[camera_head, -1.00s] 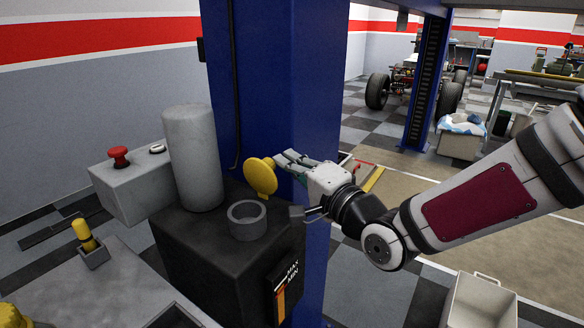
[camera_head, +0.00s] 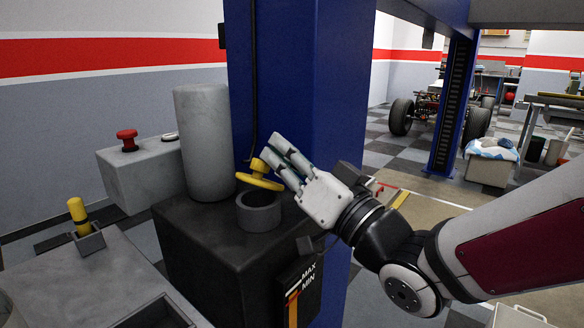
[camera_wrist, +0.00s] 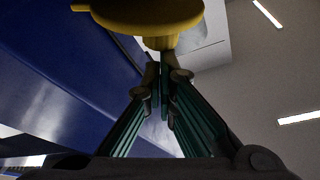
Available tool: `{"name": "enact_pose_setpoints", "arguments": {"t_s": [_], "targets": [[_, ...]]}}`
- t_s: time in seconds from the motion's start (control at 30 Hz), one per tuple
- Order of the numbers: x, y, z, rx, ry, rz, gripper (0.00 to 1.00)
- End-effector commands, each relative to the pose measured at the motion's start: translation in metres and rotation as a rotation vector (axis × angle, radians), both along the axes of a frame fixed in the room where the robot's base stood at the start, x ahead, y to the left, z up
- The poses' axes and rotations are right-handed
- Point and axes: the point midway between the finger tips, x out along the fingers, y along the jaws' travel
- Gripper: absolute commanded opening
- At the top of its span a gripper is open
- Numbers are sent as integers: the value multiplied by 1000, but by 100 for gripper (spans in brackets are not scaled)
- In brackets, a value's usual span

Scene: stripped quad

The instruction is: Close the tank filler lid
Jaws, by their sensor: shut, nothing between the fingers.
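The yellow tank filler lid (camera_head: 259,180) is tilted over the grey filler neck (camera_head: 259,211) on top of the black tank (camera_head: 205,238). It stands partly lowered, with a gap visible between it and the neck's rim. My gripper (camera_head: 272,148) is shut and empty, with its fingers at the lid's upper side, beside the knob. In the wrist view the lid (camera_wrist: 140,14) fills the top, and my closed fingers (camera_wrist: 164,70) reach up close to its knob. Whether they touch it I cannot tell.
A grey cylinder (camera_head: 203,140) stands left of the neck. A blue column (camera_head: 300,80) rises close behind the lid. A box with a red button (camera_head: 127,140) and a yellow-handled lever (camera_head: 79,215) are at left.

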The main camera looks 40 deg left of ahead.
Motion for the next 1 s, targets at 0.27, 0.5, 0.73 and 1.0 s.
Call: {"name": "enact_pose_setpoints", "arguments": {"t_s": [0.27, 0.5, 0.73, 1.0], "targets": [[-16, 1, -12, -19, -238, 0, 0], [-25, 2, -18, -29, -383, 0, 0], [-29, 3, -21, -35, -457, 0, 0], [-31, 3, -21, -37, -480, 1, 0]]}}
